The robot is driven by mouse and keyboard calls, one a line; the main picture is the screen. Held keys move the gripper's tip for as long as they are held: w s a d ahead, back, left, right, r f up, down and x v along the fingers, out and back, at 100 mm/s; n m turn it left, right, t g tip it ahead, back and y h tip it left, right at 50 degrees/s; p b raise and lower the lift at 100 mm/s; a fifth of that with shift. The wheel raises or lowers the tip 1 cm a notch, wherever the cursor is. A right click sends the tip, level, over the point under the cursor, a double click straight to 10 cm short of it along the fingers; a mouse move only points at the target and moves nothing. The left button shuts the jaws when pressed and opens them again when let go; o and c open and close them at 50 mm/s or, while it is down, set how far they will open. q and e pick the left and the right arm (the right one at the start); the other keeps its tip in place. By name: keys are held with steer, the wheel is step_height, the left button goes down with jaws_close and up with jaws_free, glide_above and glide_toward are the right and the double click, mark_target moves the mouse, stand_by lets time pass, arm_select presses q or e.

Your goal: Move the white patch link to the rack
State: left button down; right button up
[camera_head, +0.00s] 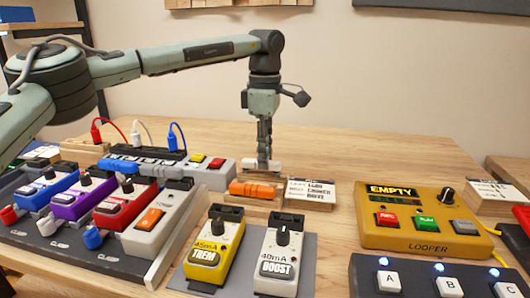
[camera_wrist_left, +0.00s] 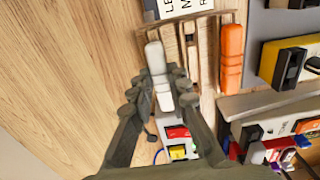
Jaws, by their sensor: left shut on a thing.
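My left gripper (camera_head: 264,153) points straight down and is shut on the white patch link (camera_head: 275,166). In the left wrist view the white patch link (camera_wrist_left: 156,60) sticks out beyond the fingertips (camera_wrist_left: 160,92). The wooden rack (camera_head: 282,203) stands below and in front of the gripper in the head view. An orange link (camera_head: 253,190) lies on it. In the left wrist view the rack (camera_wrist_left: 207,60) has slots, and the white link is over or beside its left end; I cannot tell whether they touch. My right gripper is not in view.
A label card (camera_head: 310,193) stands right of the rack. Yellow (camera_head: 217,249) and white (camera_head: 279,258) pedals stand in front, the looper (camera_head: 420,218) at right. A blue link (camera_head: 120,167) lies by the power strip at left. The table behind the rack is clear.

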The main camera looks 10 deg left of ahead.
arm_select(q)
steer(key=shift+f, duration=0.35)
stand_by(0.7)
steer(key=shift+f+p, duration=0.1)
steer(key=shift+p, duration=0.25)
steer(key=c, duration=1.4)
jaws_free()
steer(key=shift+o, duration=0.3)
steer(key=o, duration=0.4)
steer(key=shift+c, duration=0.2)
